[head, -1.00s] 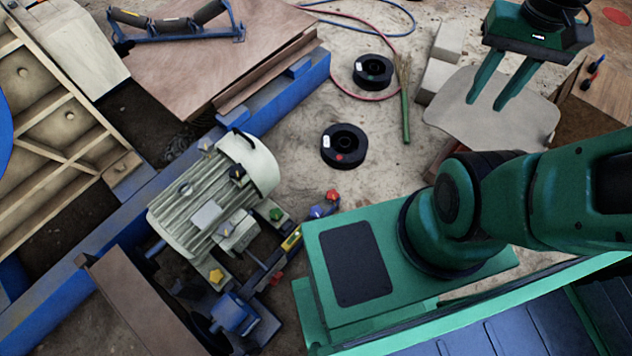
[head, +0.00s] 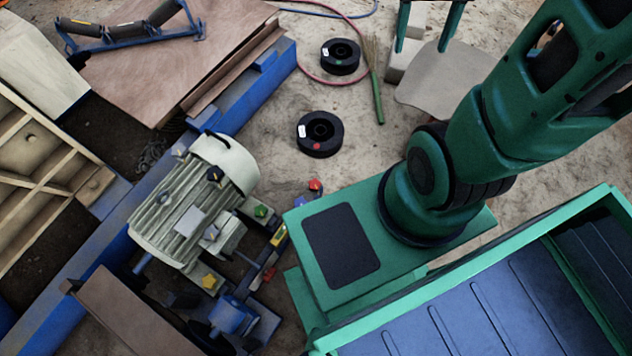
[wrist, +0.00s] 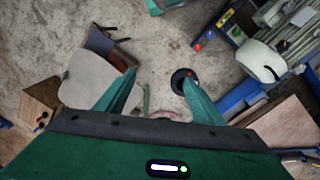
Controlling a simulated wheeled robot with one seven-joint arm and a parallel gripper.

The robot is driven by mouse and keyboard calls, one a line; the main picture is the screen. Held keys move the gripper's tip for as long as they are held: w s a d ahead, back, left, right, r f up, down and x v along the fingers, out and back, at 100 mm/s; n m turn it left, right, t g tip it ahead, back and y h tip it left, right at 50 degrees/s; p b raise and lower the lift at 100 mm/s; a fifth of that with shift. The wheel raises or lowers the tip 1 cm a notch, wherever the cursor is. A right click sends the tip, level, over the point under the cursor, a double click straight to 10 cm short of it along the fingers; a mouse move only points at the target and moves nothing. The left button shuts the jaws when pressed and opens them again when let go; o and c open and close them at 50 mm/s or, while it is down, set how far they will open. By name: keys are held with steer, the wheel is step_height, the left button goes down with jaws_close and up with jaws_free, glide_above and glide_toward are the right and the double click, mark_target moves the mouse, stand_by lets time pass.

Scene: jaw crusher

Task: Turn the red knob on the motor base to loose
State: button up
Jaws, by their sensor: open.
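The grey ribbed motor (head: 195,200) sits on its base at the left of the head view. A red knob (head: 315,186) stands at the base's upper right end, beside a blue one. A second red knob (head: 269,272) sits lower, near the yellow-marked bar. A green knob (head: 261,211) and a yellow knob (head: 210,282) are by the motor's feet. In the wrist view a red knob (wrist: 197,47) shows above my gripper. My gripper (head: 423,48) is open and empty, well away from the motor, cut off by the head view's top edge. Its two fingers show apart in the wrist view (wrist: 157,92).
Two black spools (head: 319,136) (head: 340,57) lie on the ground between the motor and my gripper. A green-handled broom (head: 377,98) and pale blocks (head: 404,62) lie beyond. A blue beam (head: 238,103) runs behind the motor.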

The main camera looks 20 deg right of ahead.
steer(key=w+a+f+n, duration=0.3)
steer(key=w+f, duration=1.5)
steer(key=f, duration=0.3)
steer(key=n+y, duration=0.1)
steer(key=n, duration=0.2)
glide_above(314, 183)
step_height(314, 183, down, 47)
step_height(314, 183, down, 10)
steer(key=shift+s+f, duration=0.1)
steer(key=shift+f, duration=0.15)
